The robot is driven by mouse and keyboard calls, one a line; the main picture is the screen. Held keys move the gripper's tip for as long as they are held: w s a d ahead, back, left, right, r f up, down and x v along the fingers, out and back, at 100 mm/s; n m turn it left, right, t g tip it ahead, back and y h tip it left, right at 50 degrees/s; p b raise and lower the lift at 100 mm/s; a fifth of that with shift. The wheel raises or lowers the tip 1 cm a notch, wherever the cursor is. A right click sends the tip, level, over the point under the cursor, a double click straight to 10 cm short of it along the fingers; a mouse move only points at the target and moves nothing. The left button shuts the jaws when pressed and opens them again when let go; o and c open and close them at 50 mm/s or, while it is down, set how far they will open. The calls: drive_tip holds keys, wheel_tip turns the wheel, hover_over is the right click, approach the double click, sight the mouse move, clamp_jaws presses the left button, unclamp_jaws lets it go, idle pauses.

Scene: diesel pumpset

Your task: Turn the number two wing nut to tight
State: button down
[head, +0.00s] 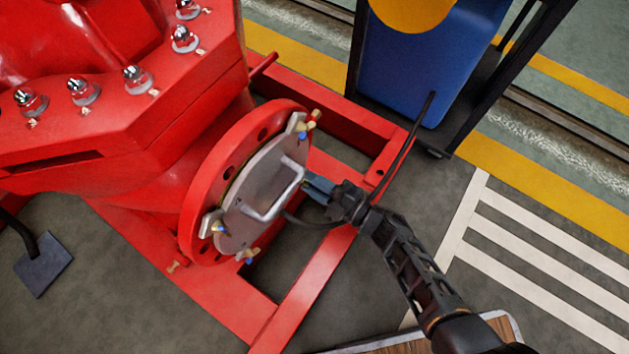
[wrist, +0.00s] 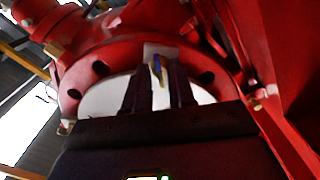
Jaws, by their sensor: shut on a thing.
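A grey round cover plate (head: 262,190) with a bar handle (head: 275,198) sits on a red flange (head: 193,215). Brass-coloured wing nuts with blue marks sit at its rim: at the upper right (head: 303,134), at the left (head: 218,228) and at the bottom (head: 248,254). No numbers can be read. My gripper (head: 313,187) is at the right side of the cover, close to the handle. In the wrist view, a yellow and blue wing nut (wrist: 157,68) shows between the fingertips of my gripper (wrist: 160,80), in front of a pale tab (wrist: 160,49). My gripper is shut on it.
Red frame rails (head: 300,292) run below and right of the flange. A blue tank (head: 400,75) in a dark frame stands behind. A thin dark rod (head: 407,148) rises beside my gripper. Open floor (head: 425,205) lies to the right.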

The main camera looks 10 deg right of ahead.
drive_tip(key=shift+d+f+m+p, duration=0.1)
drive_tip(key=shift+m+p, duration=1.2)
drive_tip(key=shift+m, duration=6.1)
drive_tip(key=shift+d+f+m+p, duration=0.1)
drive_tip(key=shift+m+p, duration=1.15)
drive_tip(key=shift+m, duration=6.45)
drive_tip(key=c, duration=1.3)
unclamp_jaws()
drive_tip(key=shift+w, duration=0.1)
drive_tip(key=shift+r, duration=0.1)
drive_tip(key=p+v, duration=0.2)
drive_tip(key=v, duration=0.5)
drive_tip(key=shift+s+d, duration=0.3)
drive_tip(key=shift+s, duration=0.05)
